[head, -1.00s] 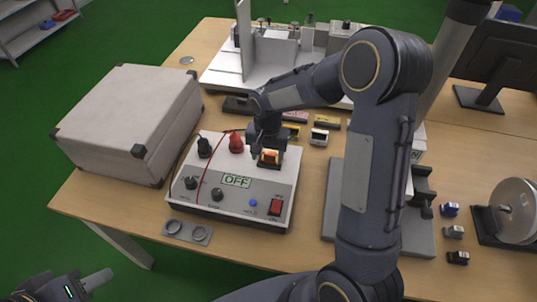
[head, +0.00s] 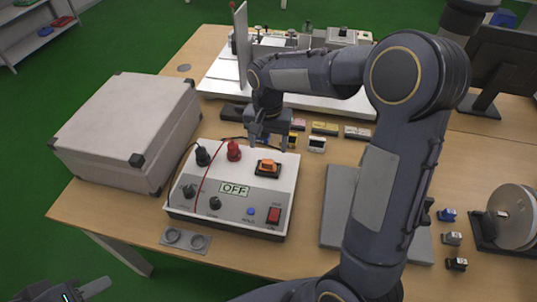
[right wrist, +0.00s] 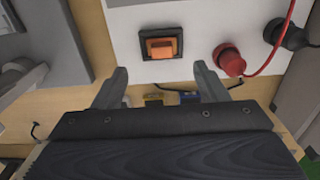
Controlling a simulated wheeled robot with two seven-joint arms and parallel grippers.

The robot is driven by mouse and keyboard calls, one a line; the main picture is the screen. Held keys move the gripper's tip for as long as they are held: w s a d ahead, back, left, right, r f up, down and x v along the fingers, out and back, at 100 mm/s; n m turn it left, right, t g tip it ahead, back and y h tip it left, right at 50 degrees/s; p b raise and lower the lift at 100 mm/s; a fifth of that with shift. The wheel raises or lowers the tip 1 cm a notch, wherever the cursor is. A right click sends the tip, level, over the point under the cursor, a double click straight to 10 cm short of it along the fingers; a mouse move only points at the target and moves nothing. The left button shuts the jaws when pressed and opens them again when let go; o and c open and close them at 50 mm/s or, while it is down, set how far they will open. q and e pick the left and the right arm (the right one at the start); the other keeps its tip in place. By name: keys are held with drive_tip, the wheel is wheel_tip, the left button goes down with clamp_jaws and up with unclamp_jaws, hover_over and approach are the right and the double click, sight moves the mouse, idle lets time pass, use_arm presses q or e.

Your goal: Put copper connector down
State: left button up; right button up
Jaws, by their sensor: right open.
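The orange copper connector (head: 267,167) sits in a dark square socket on top of the white tester box (head: 235,205), whose display reads OFF. It also shows in the right wrist view (right wrist: 160,47), with nothing gripping it. My right gripper (head: 272,142) is open and empty, above the back edge of the box and apart from the connector. In the right wrist view its two spread fingers (right wrist: 162,82) have only a gap between them. My left gripper (head: 92,290) shows partly at the bottom left, off the table; its jaw opening is not clear.
Red (head: 234,150) and black (head: 203,155) plugs with cables stand on the box. Several small coloured blocks (head: 324,128) lie behind it. A large grey case (head: 125,130) is to the left, a grey plate (head: 340,205) and a spool (head: 512,213) to the right.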

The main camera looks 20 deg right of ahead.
drive_tip(key=s+d+r+n+t+y, duration=0.1)
drive_tip(key=s+r+n+t+y, duration=0.1)
drive_tip(key=s+r, duration=0.75)
drive_tip(key=s+a+f+n+t+y, duration=0.1)
drive_tip(key=s+n, duration=0.1)
drive_tip(key=s, duration=0.5)
drive_tip(key=s+a+f+n+t, duration=0.1)
drive_tip(key=s+a+f+t, duration=0.1)
drive_tip(key=s, duration=0.5)
drive_tip(key=shift+f+n+t+y, duration=0.15)
drive_tip(key=shift+n+t+y, duration=0.15)
drive_tip(key=shift+n+y, duration=0.1)
